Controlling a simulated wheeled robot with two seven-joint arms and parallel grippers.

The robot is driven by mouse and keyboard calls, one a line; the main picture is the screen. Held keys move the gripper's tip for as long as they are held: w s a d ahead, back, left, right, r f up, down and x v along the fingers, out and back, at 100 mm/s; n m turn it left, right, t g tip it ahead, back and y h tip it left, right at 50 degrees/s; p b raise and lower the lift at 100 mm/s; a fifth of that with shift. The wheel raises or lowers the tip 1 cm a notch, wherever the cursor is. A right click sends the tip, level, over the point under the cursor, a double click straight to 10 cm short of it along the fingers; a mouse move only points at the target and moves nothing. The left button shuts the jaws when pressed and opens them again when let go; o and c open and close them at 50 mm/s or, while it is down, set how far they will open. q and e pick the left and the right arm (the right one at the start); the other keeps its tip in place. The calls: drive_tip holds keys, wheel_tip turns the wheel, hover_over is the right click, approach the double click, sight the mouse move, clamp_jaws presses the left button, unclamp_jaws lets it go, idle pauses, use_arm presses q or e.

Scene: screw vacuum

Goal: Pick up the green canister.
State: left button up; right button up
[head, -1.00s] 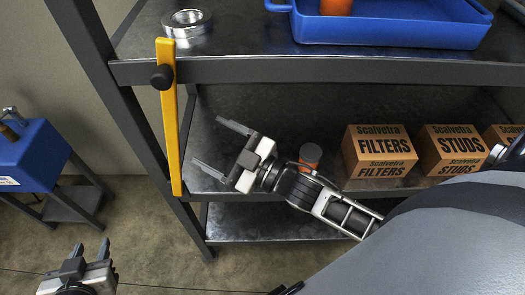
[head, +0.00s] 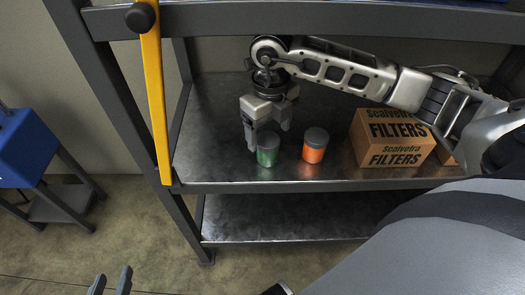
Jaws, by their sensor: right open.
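The green canister (head: 267,155) has a grey lid and stands upright on the middle shelf, near its front edge. My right gripper (head: 268,138) points down at it, open, with one finger at the canister's left side and the other behind its lid to the right. Whether a finger touches the canister, I cannot tell. My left gripper (head: 110,281) shows only its two fingertips at the bottom left edge, apart and with nothing between them, away from the shelf.
An orange canister (head: 314,150) with a grey lid stands close to the right of the green one. A FILTERS box (head: 392,139) is further right. A yellow bar (head: 157,100) hangs at the shelf's left post. The upper shelf (head: 330,20) is overhead. The shelf is bare to the left.

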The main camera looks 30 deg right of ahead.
sight(267, 149)
drive_tip(key=f, duration=0.7)
drive_tip(key=shift+w+f+b, duration=0.2)
drive_tip(key=shift+w+b, duration=0.15)
drive_tip(key=c, duration=1.1)
